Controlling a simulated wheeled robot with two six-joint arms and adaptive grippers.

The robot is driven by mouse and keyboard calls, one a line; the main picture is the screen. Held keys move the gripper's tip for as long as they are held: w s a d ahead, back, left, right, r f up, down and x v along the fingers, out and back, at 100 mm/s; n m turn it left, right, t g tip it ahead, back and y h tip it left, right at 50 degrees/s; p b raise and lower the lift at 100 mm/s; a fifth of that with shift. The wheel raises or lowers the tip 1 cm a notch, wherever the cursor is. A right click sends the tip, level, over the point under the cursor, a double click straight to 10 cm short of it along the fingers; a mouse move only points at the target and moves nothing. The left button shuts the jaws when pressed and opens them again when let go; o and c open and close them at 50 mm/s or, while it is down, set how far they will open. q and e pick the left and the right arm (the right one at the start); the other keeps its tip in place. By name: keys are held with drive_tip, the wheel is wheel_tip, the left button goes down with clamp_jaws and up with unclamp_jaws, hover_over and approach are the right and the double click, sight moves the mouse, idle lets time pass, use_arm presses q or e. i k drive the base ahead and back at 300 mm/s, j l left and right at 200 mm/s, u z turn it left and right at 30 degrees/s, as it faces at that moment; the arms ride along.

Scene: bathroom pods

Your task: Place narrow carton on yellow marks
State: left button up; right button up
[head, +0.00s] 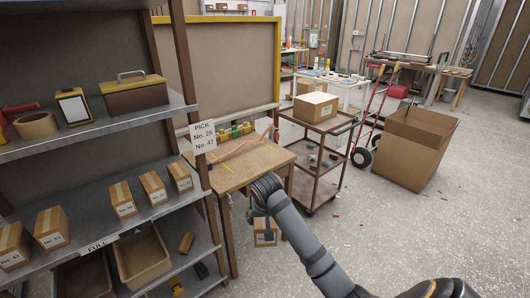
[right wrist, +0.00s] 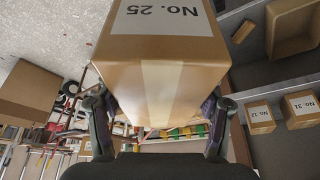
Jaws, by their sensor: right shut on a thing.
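My right gripper (head: 264,212) is shut on a narrow brown carton (head: 265,236), which hangs below it in front of the wooden table (head: 262,160). In the right wrist view the carton (right wrist: 165,75) fills the space between the two fingers, and its white label reads No. 25, upside down. Thin yellow marks (head: 227,167) show on the left part of the tabletop; the carton is apart from them. My left gripper is out of view.
A shelf rack (head: 95,130) with several small labelled cartons stands at the left, close to the table. A pick sign (head: 203,136) hangs at its edge. A brown cart (head: 318,130) stands right of the table. A large open box (head: 415,145) sits on clear floor.

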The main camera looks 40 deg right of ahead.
sight(247, 155)
drive_tip(key=i+l, duration=0.4)
drive_tip(key=i, duration=0.2)
drive_tip(key=i+l, duration=0.35)
drive_tip(key=i, duration=0.2)
drive_tip(key=i+l, duration=0.4)
drive_tip(key=i, duration=0.2)
